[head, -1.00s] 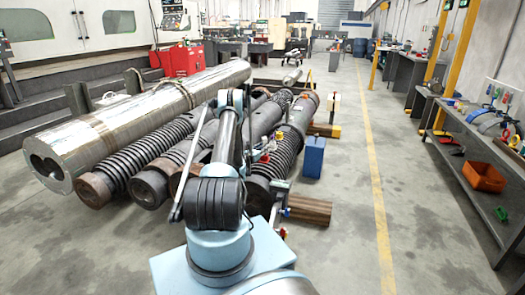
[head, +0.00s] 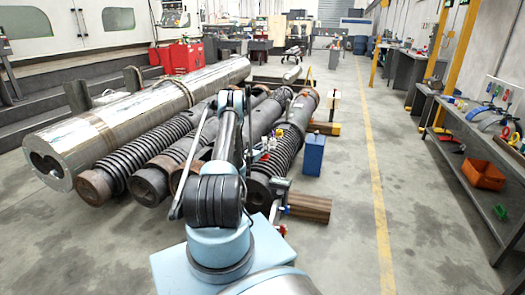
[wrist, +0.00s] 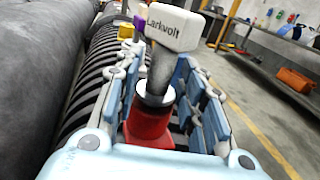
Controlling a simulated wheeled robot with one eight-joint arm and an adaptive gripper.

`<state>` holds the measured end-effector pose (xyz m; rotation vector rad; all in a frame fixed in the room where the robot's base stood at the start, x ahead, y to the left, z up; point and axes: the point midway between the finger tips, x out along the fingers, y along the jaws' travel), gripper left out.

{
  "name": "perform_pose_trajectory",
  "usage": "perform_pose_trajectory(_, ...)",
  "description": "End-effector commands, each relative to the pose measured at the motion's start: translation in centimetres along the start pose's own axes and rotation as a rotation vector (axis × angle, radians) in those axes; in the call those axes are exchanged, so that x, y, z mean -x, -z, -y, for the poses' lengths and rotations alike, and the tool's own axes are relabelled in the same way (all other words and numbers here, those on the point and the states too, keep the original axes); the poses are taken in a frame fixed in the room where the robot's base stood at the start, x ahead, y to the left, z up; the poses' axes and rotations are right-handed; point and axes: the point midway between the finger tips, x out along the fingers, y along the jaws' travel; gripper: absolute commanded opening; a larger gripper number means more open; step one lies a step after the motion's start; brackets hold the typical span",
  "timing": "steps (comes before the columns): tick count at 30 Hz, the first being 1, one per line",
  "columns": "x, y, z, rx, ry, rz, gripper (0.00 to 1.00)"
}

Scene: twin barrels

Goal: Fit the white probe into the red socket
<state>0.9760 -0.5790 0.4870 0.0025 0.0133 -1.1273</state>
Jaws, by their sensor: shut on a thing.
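The white probe (wrist: 174,27) has a block-shaped head marked "Larkvolt" and a grey tapering neck. In the wrist view it stands slightly tilted above the red socket (wrist: 150,126), which has a pale rim around a dark mouth. The neck's lower end overlaps the mouth; how deep it sits cannot be told. My gripper (wrist: 167,82) has its blue-padded fingers on both sides of the neck and is shut on the probe. My palm hides the socket's lower part. In the head view my arm hides the gripper, and I cannot make out probe or socket with certainty.
Long ribbed screws and dark shafts lie beside a large steel twin barrel (head: 60,150) at left. A blue box (head: 313,154) and wooden block (head: 309,207) stand right of them. A workbench (head: 500,200) with an orange bin (head: 484,174) lines the right. The aisle floor is clear.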

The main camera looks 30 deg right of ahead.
Motion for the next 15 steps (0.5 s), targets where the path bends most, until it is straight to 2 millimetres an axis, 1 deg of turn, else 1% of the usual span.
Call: perform_pose_trajectory(15, -0.01, 1.08, -0.01, 0.0, 0.0, 0.0, 0.11)
